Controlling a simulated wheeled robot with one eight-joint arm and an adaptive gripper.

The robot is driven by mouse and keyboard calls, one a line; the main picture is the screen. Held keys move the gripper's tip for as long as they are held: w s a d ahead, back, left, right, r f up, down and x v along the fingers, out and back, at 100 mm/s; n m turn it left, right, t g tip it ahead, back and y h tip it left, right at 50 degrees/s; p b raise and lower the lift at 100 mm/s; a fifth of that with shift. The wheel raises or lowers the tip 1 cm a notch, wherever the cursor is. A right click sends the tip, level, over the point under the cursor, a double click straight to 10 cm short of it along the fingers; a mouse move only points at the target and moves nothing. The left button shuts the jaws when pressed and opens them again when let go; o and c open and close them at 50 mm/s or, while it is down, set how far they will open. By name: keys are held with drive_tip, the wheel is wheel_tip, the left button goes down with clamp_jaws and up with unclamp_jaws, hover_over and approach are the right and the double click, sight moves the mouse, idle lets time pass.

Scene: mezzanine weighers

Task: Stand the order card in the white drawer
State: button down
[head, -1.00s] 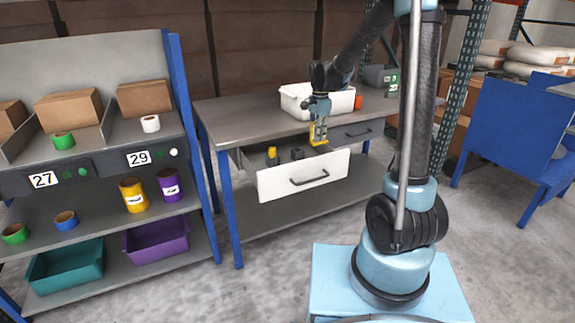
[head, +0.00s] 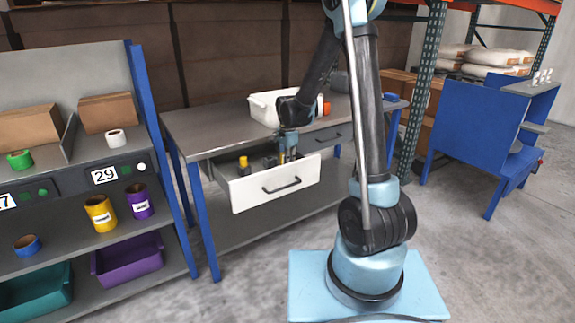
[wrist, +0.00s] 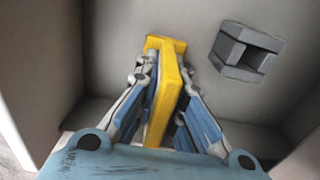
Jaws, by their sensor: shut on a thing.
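The white drawer (head: 247,192) is pulled out from the grey workbench. My gripper (head: 289,157) points down into its right part. In the wrist view my gripper (wrist: 165,97) is shut on a yellow, narrow upright piece with a wider end, which I take for the order card (wrist: 166,92). Its face and any writing cannot be made out. A grey slotted block (wrist: 246,50) lies on the drawer floor to the right of the card, apart from it. I cannot tell whether the card touches the floor. In the head view the card is mostly hidden by the drawer front.
A yellow-topped dark item (head: 243,163) stands in the drawer's left part. A white bin (head: 264,108) and an orange item (head: 326,108) are on the bench. A shelf with tape rolls, cans and a purple bin (head: 130,262) stands at left. The bench's front left is clear.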

drive_tip(key=c, duration=1.7)
unclamp_jaws()
